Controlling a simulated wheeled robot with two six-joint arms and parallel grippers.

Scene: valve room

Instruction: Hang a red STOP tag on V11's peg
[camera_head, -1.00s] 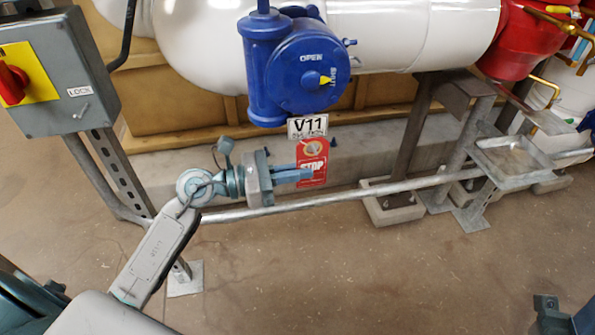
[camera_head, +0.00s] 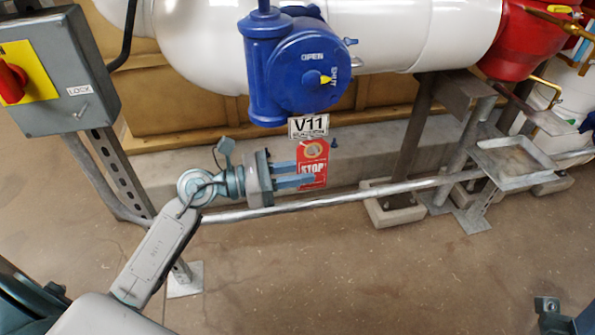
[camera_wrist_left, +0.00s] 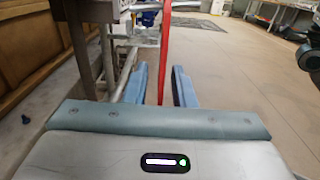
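The red STOP tag (camera_head: 314,152) hangs upright just below the V11 label plate (camera_head: 308,126), under the blue valve V11 (camera_head: 290,70). Its peg is not clearly visible, so I cannot tell exactly how the tag is held there. My left gripper (camera_head: 306,174) is open at the tag's lower half, one finger in front of it and one seeming to pass behind. In the left wrist view the tag (camera_wrist_left: 165,50) is a thin red strip, edge-on between the parted fingers, with a gap on each side.
A grey switch box (camera_head: 60,75) with a red knob stands at the left. A horizontal metal pipe (camera_head: 350,196) runs below the tag. A metal tray (camera_head: 512,160) is at the right. The floor in front is clear.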

